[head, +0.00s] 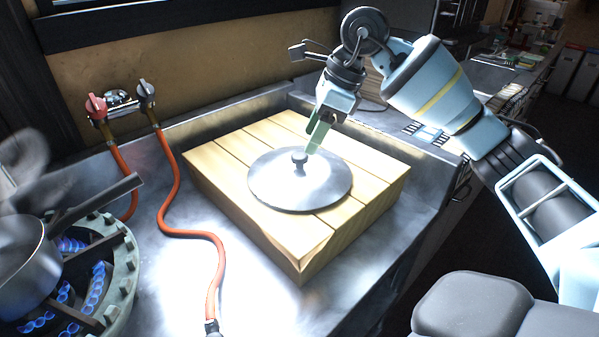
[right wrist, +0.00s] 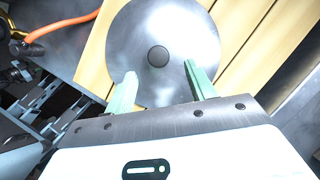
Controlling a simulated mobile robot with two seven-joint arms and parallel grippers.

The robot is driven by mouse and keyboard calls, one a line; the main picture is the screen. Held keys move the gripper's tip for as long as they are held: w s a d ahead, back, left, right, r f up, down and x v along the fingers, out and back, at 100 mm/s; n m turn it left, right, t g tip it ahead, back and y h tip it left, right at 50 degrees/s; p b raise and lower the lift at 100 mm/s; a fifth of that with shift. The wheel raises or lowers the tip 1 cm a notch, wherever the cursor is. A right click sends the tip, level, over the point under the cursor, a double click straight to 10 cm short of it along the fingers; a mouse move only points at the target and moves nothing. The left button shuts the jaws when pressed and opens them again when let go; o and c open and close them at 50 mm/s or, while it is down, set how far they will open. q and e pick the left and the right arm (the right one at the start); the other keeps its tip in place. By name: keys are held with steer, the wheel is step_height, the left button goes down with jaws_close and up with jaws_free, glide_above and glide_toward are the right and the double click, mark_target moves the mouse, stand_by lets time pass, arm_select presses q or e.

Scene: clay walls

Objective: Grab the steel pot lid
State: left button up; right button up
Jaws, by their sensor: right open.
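The steel pot lid (head: 272,187) lies flat on a wooden board, a round grey disc with a dark knob (head: 299,160) standing up at its middle. In the right wrist view the lid (right wrist: 150,30) fills the top middle, with its knob (right wrist: 158,57) ahead of the fingers. My right gripper (head: 318,143) hangs over the lid, close to the knob on its right side in the head view. In the right wrist view its two green fingers (right wrist: 163,82) are spread apart with nothing between them. My left gripper does not show.
The wooden board (head: 225,169) sits in a metal counter (head: 260,300). At left, a pot (head: 25,265) stands on a burner with blue flames, its handle pointing right. An orange hose (head: 186,232) runs from the wall valves (head: 120,103) across the counter's left part.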

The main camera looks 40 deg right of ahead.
mark_target(300, 155)
steer(key=x, duration=0.4)
steer(key=shift+w+a+f+b, duration=0.2)
steer(key=shift+a+f+b, duration=0.1)
steer(key=shift+r, duration=0.1)
jaws_close()
